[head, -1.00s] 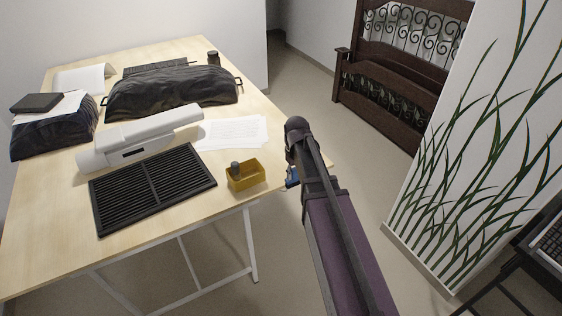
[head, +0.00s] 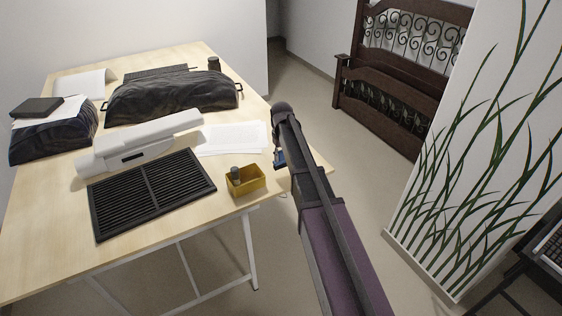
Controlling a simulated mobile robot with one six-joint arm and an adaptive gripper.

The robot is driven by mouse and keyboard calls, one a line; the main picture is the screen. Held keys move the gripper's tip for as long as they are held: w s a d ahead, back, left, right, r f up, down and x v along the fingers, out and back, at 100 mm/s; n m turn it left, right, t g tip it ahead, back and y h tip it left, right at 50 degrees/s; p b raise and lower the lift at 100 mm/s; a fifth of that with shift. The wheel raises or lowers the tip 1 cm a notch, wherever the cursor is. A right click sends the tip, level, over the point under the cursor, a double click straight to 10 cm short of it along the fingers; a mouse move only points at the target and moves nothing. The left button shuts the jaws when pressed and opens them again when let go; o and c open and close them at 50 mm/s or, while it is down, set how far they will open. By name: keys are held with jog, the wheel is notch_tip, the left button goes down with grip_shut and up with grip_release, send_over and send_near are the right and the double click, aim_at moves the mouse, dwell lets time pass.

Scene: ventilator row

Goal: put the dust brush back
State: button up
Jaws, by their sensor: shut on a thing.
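My arm reaches up from the bottom right, and its far end is beside the table's right edge. A small blue and dark piece (head: 280,158) shows at the left side of my arm and moves with it; I cannot tell whether it is part of my wrist or something held. My gripper's fingers are hidden behind my arm. I cannot make out a dust brush for sure. A yellow open box (head: 246,187) with a short grey upright cylinder (head: 235,175) in it stands near the table's right front edge, just left of my arm.
The wooden table (head: 60,250) holds a black slatted grille (head: 152,192), a white device (head: 140,145), papers (head: 233,137), a long dark bag (head: 172,95) and a dark bundle (head: 53,133). A leaf-patterned panel (head: 480,150) stands right. Floor between is clear.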

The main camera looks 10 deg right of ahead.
aim_at(280, 160)
jog(key=shift+w, duration=0.1)
jog(key=shift+w, duration=0.3)
jog(key=shift+w+f+b, duration=0.25)
jog(key=shift+f+b, duration=0.35)
jog(key=shift+f, duration=0.05)
jog(key=shift+f+b, duration=1.2)
jog(key=shift+b, duration=0.05)
jog(key=shift+f, duration=0.15)
jog(key=o, duration=1)
notch_tip(280, 160, up, 12)
jog(key=p, duration=1.2)
jog(key=shift+r, duration=0.2)
